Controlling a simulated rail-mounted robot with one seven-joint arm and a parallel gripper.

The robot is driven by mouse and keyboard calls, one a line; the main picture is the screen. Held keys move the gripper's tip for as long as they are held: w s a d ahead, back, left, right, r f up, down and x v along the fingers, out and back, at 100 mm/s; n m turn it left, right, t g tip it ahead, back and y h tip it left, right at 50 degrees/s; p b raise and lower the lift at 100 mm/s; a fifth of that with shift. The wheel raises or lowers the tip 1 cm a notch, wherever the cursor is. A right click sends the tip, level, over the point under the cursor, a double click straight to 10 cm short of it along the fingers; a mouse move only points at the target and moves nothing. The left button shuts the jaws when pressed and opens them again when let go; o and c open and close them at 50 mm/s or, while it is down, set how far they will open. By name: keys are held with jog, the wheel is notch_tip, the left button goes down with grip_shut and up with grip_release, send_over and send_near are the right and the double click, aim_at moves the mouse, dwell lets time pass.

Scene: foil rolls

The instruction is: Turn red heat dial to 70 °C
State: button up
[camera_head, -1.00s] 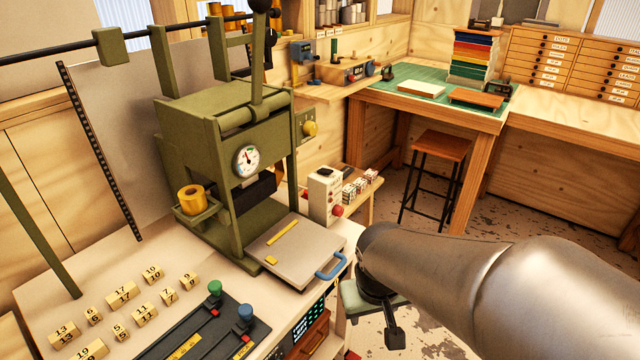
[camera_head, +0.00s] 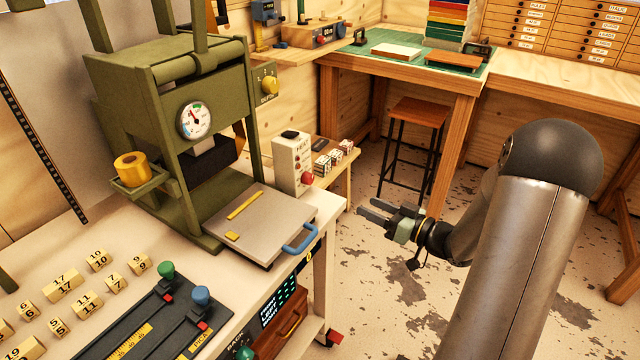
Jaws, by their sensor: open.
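A small white control box (camera_head: 291,163) stands at the right of the green press. A round red knob (camera_head: 308,179) sits low on its front; its setting is too small to read. The round gauge (camera_head: 195,120) on the press front has a needle and a green band, but its figures are unreadable. My gripper (camera_head: 369,209) is open and empty, with its two fingers pointing left. It hangs right of the bench, apart from the box and the red knob.
The press (camera_head: 160,85) carries a yellow knob (camera_head: 270,85) and a gold foil roll (camera_head: 132,168). A flat plate with a blue handle (camera_head: 300,238) juts out near the box. A stool (camera_head: 415,125) stands behind my gripper. Floor space right of the bench is open.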

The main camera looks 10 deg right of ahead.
aim_at(311, 180)
jog(key=x, duration=1.7)
jog(key=shift+a, duration=0.1)
jog(key=c, duration=1)
